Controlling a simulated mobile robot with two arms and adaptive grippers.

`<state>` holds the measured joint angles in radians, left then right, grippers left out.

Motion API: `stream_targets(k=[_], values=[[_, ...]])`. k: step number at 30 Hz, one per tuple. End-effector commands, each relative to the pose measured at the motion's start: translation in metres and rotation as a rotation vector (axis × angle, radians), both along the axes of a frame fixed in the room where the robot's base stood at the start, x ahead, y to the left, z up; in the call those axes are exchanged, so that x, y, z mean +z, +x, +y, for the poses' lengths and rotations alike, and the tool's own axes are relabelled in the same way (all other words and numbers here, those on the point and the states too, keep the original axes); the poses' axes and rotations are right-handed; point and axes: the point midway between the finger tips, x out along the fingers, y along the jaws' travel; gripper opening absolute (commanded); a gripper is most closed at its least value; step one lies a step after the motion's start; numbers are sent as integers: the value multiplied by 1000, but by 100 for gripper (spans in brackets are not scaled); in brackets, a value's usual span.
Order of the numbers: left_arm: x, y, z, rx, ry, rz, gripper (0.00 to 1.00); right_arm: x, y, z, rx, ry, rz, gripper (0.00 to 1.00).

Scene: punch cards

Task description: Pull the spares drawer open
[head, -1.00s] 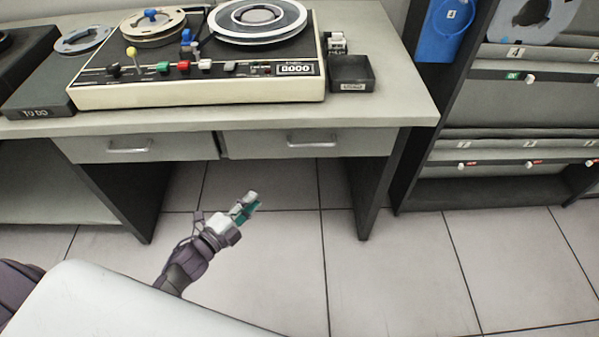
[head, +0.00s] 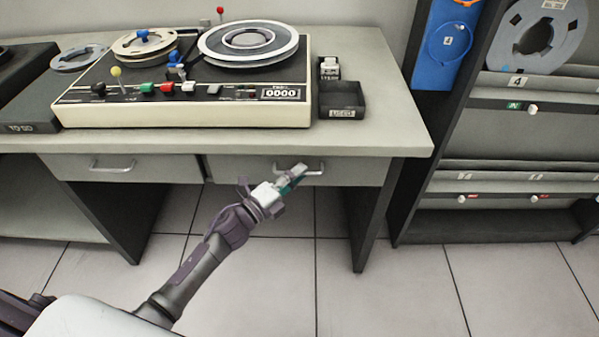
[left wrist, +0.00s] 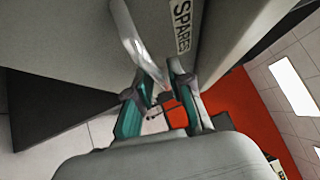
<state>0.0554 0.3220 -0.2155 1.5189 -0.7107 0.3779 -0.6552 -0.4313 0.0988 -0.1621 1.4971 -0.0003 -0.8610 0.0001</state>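The spares drawer (head: 230,169) is the right one of two under the desk; its front looks flush and shut in the head view. Its silver bar handle (head: 316,167) is partly covered by my left gripper (head: 297,172), which is right at it. In the left wrist view the handle (left wrist: 137,45) runs down to between the fingertips of my left gripper (left wrist: 158,72). The fingers are apart, and contact with the handle cannot be made out. The SPARES label (left wrist: 182,26) is beside the handle. My right gripper is not in view.
The left drawer (head: 70,168) is shut. The desk top (head: 390,130) carries a tape machine (head: 180,113) and a black USED tray (head: 341,101). A dark desk leg (head: 367,225) stands at the right. The floor (head: 260,290) in front is clear.

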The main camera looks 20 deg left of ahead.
Motion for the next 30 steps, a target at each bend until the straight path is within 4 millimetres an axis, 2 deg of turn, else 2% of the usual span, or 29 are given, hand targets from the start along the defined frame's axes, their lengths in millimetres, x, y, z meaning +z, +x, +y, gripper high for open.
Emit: stream_targets(k=[4, 12, 16, 30], values=[[1, 7, -4, 0, 0, 0, 21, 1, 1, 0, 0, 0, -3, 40], [1, 8, -5, 0, 0, 1, 21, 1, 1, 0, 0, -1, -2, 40], [1, 8, -4, 0, 0, 0, 0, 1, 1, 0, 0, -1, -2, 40], [1, 7, -4, 0, 0, 1, 0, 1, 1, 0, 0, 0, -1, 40]])
